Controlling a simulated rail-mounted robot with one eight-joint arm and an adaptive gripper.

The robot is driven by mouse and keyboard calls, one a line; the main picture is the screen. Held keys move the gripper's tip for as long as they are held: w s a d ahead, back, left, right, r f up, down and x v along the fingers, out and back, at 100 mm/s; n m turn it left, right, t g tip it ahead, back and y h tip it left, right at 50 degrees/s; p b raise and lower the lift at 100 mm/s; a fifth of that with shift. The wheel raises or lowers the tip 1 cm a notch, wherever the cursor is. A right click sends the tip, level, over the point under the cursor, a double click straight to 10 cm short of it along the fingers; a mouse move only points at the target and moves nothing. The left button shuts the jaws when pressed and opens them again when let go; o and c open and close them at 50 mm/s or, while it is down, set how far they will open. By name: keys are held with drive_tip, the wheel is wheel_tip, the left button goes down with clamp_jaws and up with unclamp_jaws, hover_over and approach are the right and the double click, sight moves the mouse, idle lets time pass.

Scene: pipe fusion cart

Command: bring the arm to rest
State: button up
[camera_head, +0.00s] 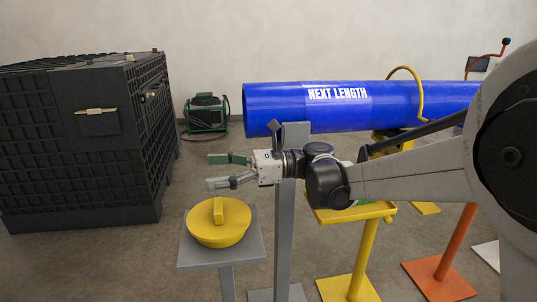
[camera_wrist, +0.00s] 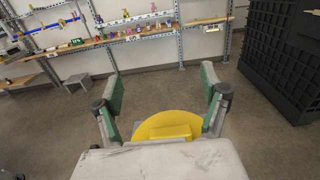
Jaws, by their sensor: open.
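My gripper (camera_head: 222,171) is open and empty, pointing left in the head view, above and behind the yellow lid. In the wrist view its two green-padded fingers (camera_wrist: 161,97) stand wide apart. My arm reaches in from the right, bent at the wrist. The round yellow lid (camera_head: 218,224) with a raised bar handle rests on a grey square stand (camera_head: 252,249). It also shows in the wrist view (camera_wrist: 165,124), beyond the gripper body and partly hidden by it.
A blue pipe marked "NEXT LENGTH" (camera_head: 285,108) lies behind my arm. A grey post (camera_head: 284,235) stands close by my gripper. A black crate (camera_head: 75,150) is at left, a green machine (camera_head: 205,112) at the back. Shelves (camera_wrist: 150,34) with small items line the far wall.

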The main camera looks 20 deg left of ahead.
drive_tip(key=shift+d, duration=0.1)
drive_tip(key=s+d+f+n+t+h, duration=0.35)
drive_tip(key=d+t+h, duration=0.2)
drive_tip(key=d, duration=1.15)
drive_tip(key=s+d+f+n+t+h, duration=0.35)
drive_tip(key=d+t, duration=0.25)
drive_tip(key=d, duration=1.2)
drive_tip(key=s+d+f+n+t+h, duration=0.35)
drive_tip(key=d+f+t+h, duration=0.2)
drive_tip(key=d, duration=1.15)
wheel_tip(320, 180, up, 14)
drive_tip(key=p, duration=1.3)
drive_tip(key=shift+w+d+n+p, duration=0.25)
drive_tip(key=shift+d+n+p, duration=0.1)
drive_tip(key=shift+n+p, duration=0.1)
drive_tip(key=shift+h, duration=0.25)
